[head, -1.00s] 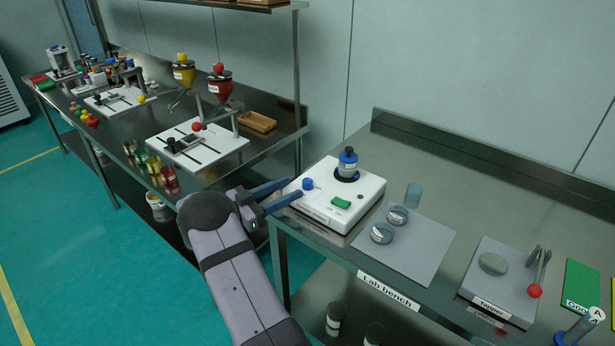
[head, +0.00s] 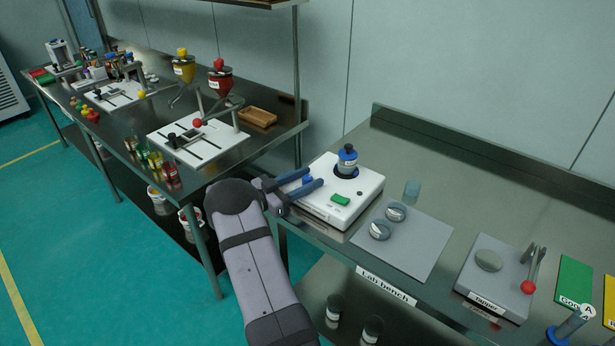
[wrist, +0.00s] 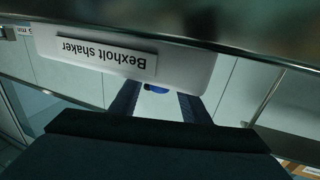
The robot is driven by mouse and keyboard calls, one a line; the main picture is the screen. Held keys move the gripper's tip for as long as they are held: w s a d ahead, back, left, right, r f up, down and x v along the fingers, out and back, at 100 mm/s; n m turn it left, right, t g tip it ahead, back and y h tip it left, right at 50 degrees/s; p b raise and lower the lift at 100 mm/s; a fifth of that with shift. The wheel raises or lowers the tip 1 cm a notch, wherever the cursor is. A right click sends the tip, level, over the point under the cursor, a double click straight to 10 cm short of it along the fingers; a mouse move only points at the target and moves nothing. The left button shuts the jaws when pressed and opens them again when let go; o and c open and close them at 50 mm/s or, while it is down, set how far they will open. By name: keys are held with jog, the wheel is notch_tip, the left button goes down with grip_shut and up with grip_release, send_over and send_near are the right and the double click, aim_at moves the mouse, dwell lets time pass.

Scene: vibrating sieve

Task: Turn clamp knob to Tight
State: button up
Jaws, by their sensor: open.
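The white shaker (head: 352,205) stands on the lab bench, with a blue clamp knob (head: 307,180) at its left front. The knob shows between my gripper's fingers in the head view, partly hidden by them. My gripper (head: 314,177) is open at the shaker's left side. In the wrist view the knob (wrist: 155,90) shows partly as a blue patch between the two dark fingers (wrist: 157,102). The shaker's front (wrist: 120,50) with its upside-down "Bexholt shaker" label fills the top there. I cannot tell whether the fingers touch the knob. No Tight marking is readable.
A blue-labelled jar (head: 347,160) stands on top of the shaker, with a green button (head: 340,199) at its front. Two small round dishes (head: 380,230) lie on a grey mat to the right. A tapper (head: 495,278) stands farther right.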

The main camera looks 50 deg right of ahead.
jog(key=shift+d, duration=0.2)
jog(key=c, duration=1)
jog(key=shift+f+b, duration=0.1)
jog(key=shift+b, duration=0.25)
jog(key=m+g+y+b, duration=0.1)
jog(key=g+b, duration=0.1)
jog(key=b, duration=0.1)
jog(key=shift+f+m, duration=0.1)
jog(key=shift+m, duration=0.3)
jog(key=m+g+y+b, duration=0.1)
jog(key=m+g+b, duration=0.1)
jog(key=g+b, duration=0.1)
jog(key=shift+b, duration=0.35)
jog(key=shift+g+y+b, duration=0.3)
jog(key=shift+r+m+y+b, duration=0.3)
jog(key=shift+r+b, duration=0.05)
